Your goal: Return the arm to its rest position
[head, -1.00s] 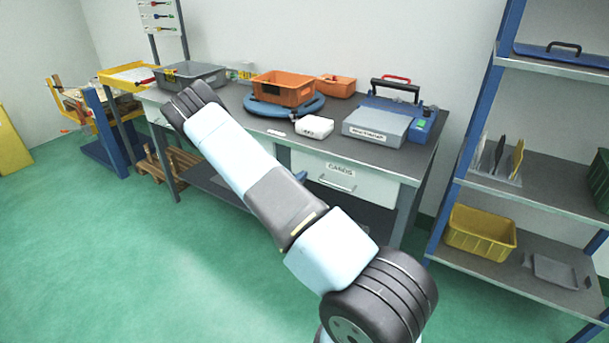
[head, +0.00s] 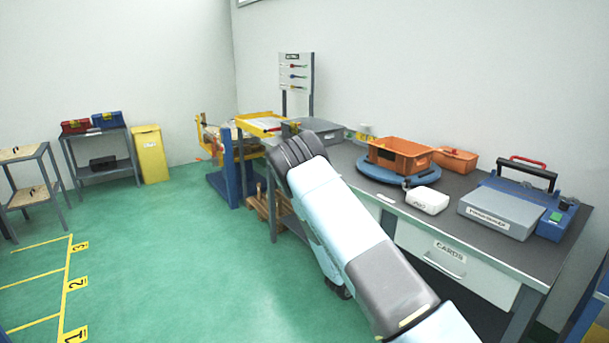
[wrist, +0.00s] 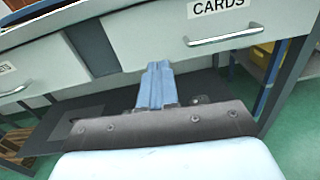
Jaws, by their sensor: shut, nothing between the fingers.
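My arm (head: 345,220) reaches up from the bottom right of the head view, bent at a dark elbow joint in front of the workbench. My gripper (wrist: 157,68) shows in the wrist view with its blue fingers closed together and nothing between them. It is in front of the bench, near the drawer labelled CARDS (wrist: 225,28), whose handle is to its right. I cannot tell if it touches the bench. In the head view the fingers are hidden behind the arm.
The workbench (head: 345,158) holds an orange bin (head: 400,157) on a blue round base, a white box (head: 427,200) and a grey-and-blue device (head: 503,210). A grey bin (head: 311,128) stands at its far end. Green floor (head: 150,250) is open to the left.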

